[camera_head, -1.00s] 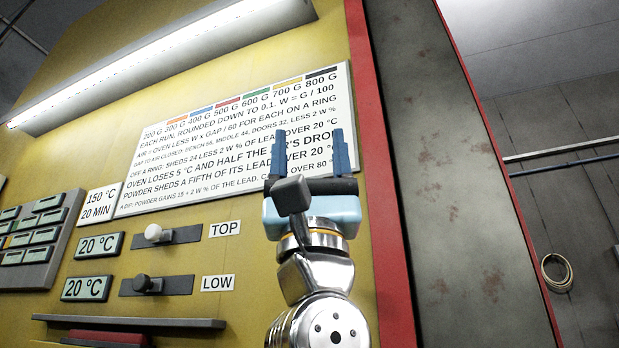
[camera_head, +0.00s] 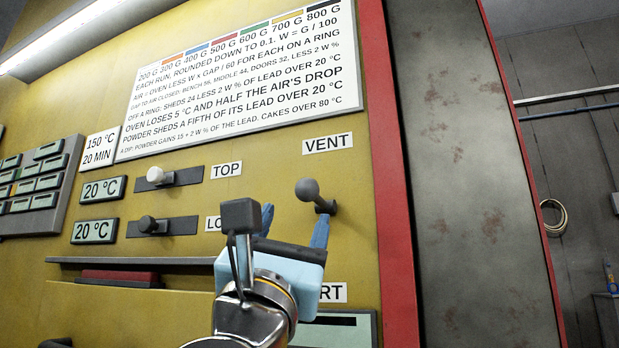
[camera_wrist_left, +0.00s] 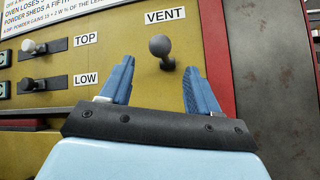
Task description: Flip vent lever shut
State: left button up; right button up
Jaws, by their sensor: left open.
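The vent lever (camera_head: 312,193) is a grey ball-ended lever on the yellow panel, under the VENT label (camera_head: 328,143). Its ball points up and to the left of its mount. My left gripper (camera_head: 294,224) is open and empty, just below the lever in the head view. In the left wrist view the lever (camera_wrist_left: 161,50) shows ahead of the gap between the blue fingers (camera_wrist_left: 156,85), which do not touch it. My right gripper is out of view.
The TOP slider (camera_head: 156,176) and LOW slider (camera_head: 150,225) are left of the lever. A shelf ledge (camera_head: 130,261) runs below them. A red edge strip (camera_head: 388,170) and a grey stained panel (camera_head: 465,180) stand to the right.

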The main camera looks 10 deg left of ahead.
aim_at(304, 195)
pick_arm(q)
jog(key=p+x, duration=0.5)
jog(key=x, duration=0.5)
jog(key=shift+w+r, duration=0.15)
jog(key=shift+r, duration=0.1)
jog(key=shift+w+r, duration=0.2)
jog(key=shift+w, duration=0.15)
grip_shut()
